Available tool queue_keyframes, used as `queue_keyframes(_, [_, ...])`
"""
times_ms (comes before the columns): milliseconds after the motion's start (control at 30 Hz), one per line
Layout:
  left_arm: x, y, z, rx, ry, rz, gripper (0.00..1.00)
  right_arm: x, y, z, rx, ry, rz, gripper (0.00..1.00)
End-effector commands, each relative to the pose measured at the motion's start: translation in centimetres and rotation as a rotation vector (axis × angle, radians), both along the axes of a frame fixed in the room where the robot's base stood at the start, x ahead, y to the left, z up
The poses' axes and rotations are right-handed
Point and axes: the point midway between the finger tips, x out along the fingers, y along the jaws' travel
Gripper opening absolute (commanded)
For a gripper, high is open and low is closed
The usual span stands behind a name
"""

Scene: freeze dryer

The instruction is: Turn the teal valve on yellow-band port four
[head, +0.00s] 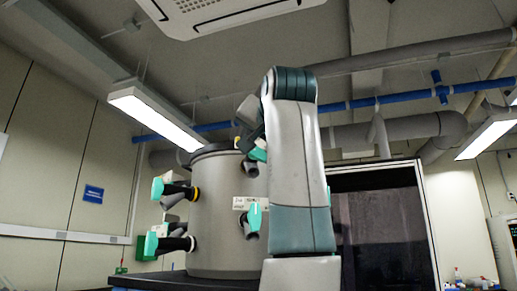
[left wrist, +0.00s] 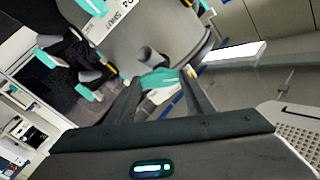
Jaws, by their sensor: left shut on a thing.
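The grey drum (head: 218,225) of the freeze dryer stands mid-picture, with several dark ports bearing teal valves. In the head view, my left gripper (head: 248,138) is at the drum's upper part, partly hidden by my own arm. A teal valve (head: 259,153) shows just below it. In the left wrist view, my left gripper (left wrist: 160,79) has its two dark fingers around a teal valve (left wrist: 164,80) and is shut on it. A yellow band (left wrist: 193,70) shows beside that valve. My right gripper is in neither view.
Another teal valve (head: 254,216) sits below the held one, near a white label (head: 242,203). Blue pipes (head: 360,103) run overhead.

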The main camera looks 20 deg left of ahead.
Motion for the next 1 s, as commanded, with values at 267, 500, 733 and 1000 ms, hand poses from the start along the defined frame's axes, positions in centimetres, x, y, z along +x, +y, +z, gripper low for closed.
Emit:
queue_keyframes(267, [0.0, 0.1, -0.2, 0.112, 0.061, 0.002, 0.25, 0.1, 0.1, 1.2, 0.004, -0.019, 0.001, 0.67])
queue_keyframes(500, [0.0, 0.2, -0.3, 0.280, 0.152, 0.003, 0.25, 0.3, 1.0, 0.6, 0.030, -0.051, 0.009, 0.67])
queue_keyframes(733, [0.0, 0.2, -0.3, 0.473, 0.254, 0.003, 0.25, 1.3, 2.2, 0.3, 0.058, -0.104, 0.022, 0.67])
queue_keyframes(1000, [-0.1, 0.3, -0.3, 0.687, 0.369, 0.003, 0.25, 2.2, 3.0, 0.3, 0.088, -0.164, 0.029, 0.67])
